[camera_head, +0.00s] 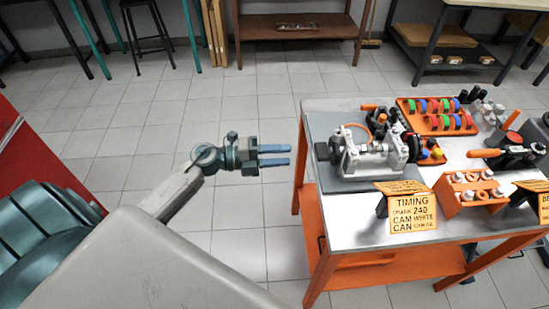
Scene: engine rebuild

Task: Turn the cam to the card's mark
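The engine rig with the cam (372,158) stands on the grey-topped cart at its left end. It has a grey-white body, a shaft across it and a dark round wheel (324,150) at its left side. The mark on the cam cannot be made out. My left gripper (274,155) is open and empty, left of the cart and apart from the rig, its blue fingers pointing right. My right gripper is not in view.
The orange-framed cart (460,225) also holds an orange rack of coloured rings (436,115), an orange block with pale cylinders (468,190), and a dark tool with an orange handle (508,155). A second yellow card (543,205) is cut off at right. Tiled floor left of the cart is clear.

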